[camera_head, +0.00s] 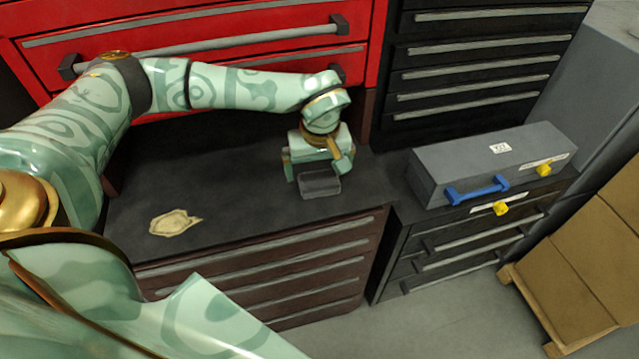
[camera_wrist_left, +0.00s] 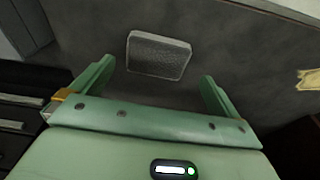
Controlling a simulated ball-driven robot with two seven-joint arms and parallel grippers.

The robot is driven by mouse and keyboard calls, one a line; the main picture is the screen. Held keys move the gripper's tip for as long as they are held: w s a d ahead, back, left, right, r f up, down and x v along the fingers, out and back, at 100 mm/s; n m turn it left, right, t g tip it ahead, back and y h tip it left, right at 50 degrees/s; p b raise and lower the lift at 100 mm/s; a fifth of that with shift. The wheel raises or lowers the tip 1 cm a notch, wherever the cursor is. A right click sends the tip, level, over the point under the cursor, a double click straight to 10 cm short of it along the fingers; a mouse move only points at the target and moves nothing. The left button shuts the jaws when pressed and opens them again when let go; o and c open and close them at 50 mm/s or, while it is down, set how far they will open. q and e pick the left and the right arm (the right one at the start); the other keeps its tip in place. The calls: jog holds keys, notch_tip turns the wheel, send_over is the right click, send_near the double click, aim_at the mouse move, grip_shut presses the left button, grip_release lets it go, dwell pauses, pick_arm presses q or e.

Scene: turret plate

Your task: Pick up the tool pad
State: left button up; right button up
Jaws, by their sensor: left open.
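The tool pad (camera_head: 319,185) is a small dark grey, roughly rectangular pad with a textured top. It lies on the dark worktop of the brown drawer cabinet. My left gripper (camera_head: 318,172) is over the worktop, right by the pad. In the left wrist view the pad (camera_wrist_left: 158,55) is ahead of the open jaws (camera_wrist_left: 160,85), between the two fingers in sideways position and mostly beyond their tips. No contact with the fingers shows. My right gripper is in neither view.
A yellowish flat scrap (camera_head: 175,223) lies on the worktop (camera_head: 250,215) at left. Red drawers (camera_head: 200,40) stand behind. A grey box (camera_head: 490,160) with a blue handle sits on the black cabinet at right. Cardboard boxes (camera_head: 570,260) stand on a pallet at far right.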

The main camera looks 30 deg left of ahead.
aim_at(319, 179)
pick_arm(q)
jog(key=f, duration=0.2)
jog(key=w+f+b, duration=0.1)
jog(key=f, duration=0.1)
jog(key=shift+a+f, duration=0.15)
jog(key=shift+f, duration=0.2)
jog(key=shift+s+r, duration=0.1)
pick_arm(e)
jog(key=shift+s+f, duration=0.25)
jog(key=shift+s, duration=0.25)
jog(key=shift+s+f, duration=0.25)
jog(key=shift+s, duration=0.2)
pick_arm(q)
jog(key=c, duration=0.9)
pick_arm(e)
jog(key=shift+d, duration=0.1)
pick_arm(q)
jog(key=shift+r, duration=0.1)
